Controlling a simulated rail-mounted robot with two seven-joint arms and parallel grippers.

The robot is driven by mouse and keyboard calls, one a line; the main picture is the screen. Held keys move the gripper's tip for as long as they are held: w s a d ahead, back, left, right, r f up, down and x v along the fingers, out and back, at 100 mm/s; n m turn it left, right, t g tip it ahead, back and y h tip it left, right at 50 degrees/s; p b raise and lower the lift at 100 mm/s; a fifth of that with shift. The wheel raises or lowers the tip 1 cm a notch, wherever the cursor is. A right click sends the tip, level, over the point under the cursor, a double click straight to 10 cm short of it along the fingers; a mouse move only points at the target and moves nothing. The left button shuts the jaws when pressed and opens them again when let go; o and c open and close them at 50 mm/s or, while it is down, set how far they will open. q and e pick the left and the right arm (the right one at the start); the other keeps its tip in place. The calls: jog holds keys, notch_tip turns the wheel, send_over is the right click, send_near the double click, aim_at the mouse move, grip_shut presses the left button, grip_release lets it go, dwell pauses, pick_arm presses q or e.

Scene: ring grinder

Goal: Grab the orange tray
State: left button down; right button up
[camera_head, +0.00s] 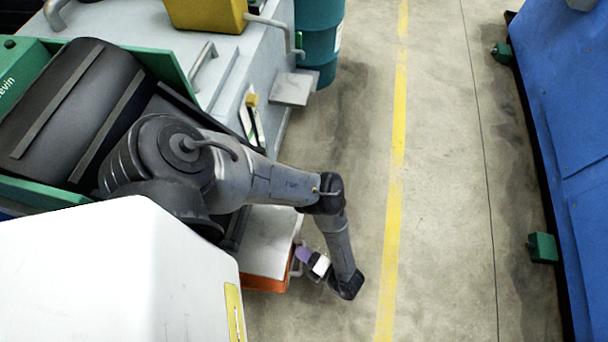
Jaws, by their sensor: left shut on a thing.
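The orange tray (265,284) is at the lower middle of the head view, with an orange side and a pale grey top (268,245). My left arm comes in from the left and bends down past the tray's right side. My left gripper (301,257) is at the thin handle on the tray's right edge and is shut on it. The fingertips are small and partly hidden by the wrist. The tray's left part is hidden behind my arm and a white body part. My right gripper is not in view.
A grey machine (225,60) with metal handles stands at upper left, with a yellow container (205,14) on it. A teal barrel (318,45) stands behind it. A blue structure (565,120) lines the right. The floor between, with a yellow line (397,140), is clear.

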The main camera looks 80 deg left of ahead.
pick_arm(q)
jog(key=shift+s+d, duration=0.2)
jog(key=shift+d, duration=0.3)
jog(key=shift+a, duration=0.1)
jog(key=c, duration=1)
grip_release()
jog(key=shift+w, duration=0.1)
jog(key=shift+v, duration=6.95)
